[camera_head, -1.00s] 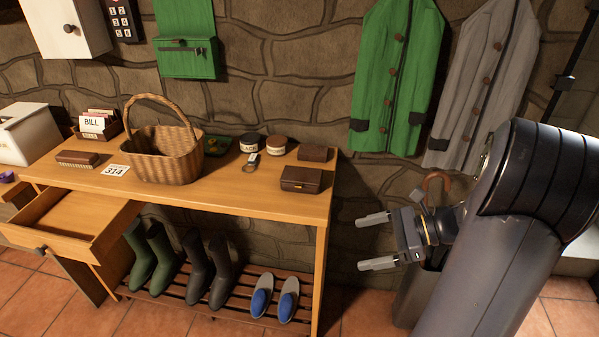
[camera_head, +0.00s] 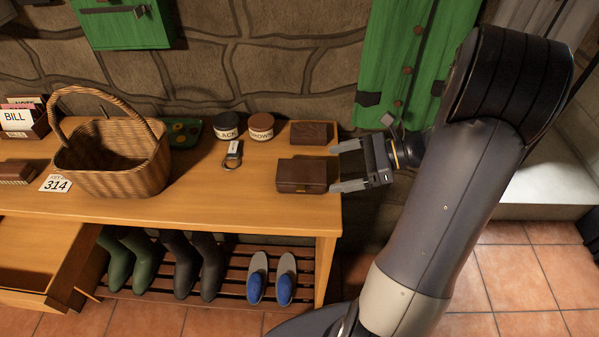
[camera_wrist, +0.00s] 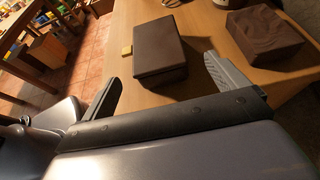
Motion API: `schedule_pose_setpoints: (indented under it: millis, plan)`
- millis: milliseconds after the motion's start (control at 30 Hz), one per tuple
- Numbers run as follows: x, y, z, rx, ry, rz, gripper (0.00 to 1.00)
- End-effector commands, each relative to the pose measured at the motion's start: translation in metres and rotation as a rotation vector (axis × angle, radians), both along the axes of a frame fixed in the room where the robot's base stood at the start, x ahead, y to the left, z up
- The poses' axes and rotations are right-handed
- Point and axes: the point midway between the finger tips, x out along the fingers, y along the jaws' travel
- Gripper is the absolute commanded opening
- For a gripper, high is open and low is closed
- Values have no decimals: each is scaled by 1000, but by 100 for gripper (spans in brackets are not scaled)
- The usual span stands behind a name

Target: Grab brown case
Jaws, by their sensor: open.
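The brown case (camera_head: 301,175) is a small dark brown box with a clasp on its front. It sits on the wooden table near its right end. My gripper (camera_head: 333,169) is open at the table's right edge, its fingers pointing left at the case. In the wrist view the case (camera_wrist: 160,52) lies ahead, in line with the gap between the fingers of my gripper (camera_wrist: 165,82). A light tan clasp shows on its left side there. I cannot tell whether a fingertip touches it.
A flat brown box (camera_head: 313,132) lies just behind the case; it also shows in the wrist view (camera_wrist: 262,34). Polish tins (camera_head: 262,128), a key fob (camera_head: 233,155) and a wicker basket (camera_head: 112,165) stand further left.

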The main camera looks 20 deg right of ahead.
Motion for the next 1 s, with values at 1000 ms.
schedule_pose_setpoints:
  millis: [1000]
  plan:
    - [23, 75, -36, 0, 0, 0, 90]
